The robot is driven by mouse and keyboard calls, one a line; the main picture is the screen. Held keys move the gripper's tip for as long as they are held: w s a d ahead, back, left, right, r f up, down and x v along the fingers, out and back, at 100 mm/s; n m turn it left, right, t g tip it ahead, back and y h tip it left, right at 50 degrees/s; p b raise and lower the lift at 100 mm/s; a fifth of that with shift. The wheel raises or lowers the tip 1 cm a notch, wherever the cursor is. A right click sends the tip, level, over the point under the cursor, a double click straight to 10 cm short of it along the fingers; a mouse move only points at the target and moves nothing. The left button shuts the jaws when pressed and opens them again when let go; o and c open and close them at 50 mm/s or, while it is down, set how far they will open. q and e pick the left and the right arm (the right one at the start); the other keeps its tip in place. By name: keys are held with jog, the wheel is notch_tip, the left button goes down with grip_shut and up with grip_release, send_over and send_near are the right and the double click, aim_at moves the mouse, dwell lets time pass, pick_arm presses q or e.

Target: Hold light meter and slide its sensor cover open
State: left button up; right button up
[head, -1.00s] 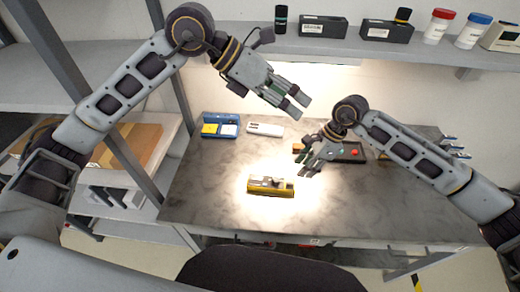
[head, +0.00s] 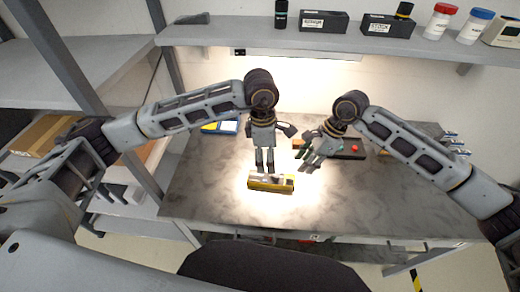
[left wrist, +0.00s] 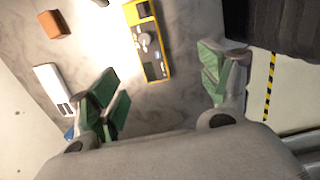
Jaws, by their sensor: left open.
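The light meter (head: 283,187) is a yellow device with a grey and dark top, lying on the bench under the lamp's bright patch. It also shows in the left wrist view (left wrist: 164,67), lying beyond and between the fingers. My left gripper (head: 265,171) points down just behind and above it, open and empty. In the left wrist view the green-padded fingers (left wrist: 162,88) are wide apart, not touching it. My right gripper (head: 308,162) hangs to the right and behind the meter, fingers apart and empty. The sensor cover is too small to make out.
A blue case with yellow contents (head: 220,127) lies at the back left of the bench. A dark tray with a red item (head: 352,149) is behind my right gripper. A white device (left wrist: 52,87) and an orange-brown block (left wrist: 54,25) lie nearby. The front right bench is clear.

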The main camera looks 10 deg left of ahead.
aim_at(260, 177)
pick_arm(q)
jog(key=shift+m+y, duration=0.3)
jog(key=shift+y, duration=0.2)
jog(key=w+a, duration=0.1)
jog(key=f, duration=0.1)
jog(key=w+a, duration=0.1)
jog(key=shift+w+a+f, duration=0.25)
jog(key=shift+w+a, duration=0.05)
jog(key=shift+a, duration=0.05)
jog(key=shift+f, duration=0.1)
jog(key=shift+f, duration=6.8)
jog(key=shift+c, duration=0.3)
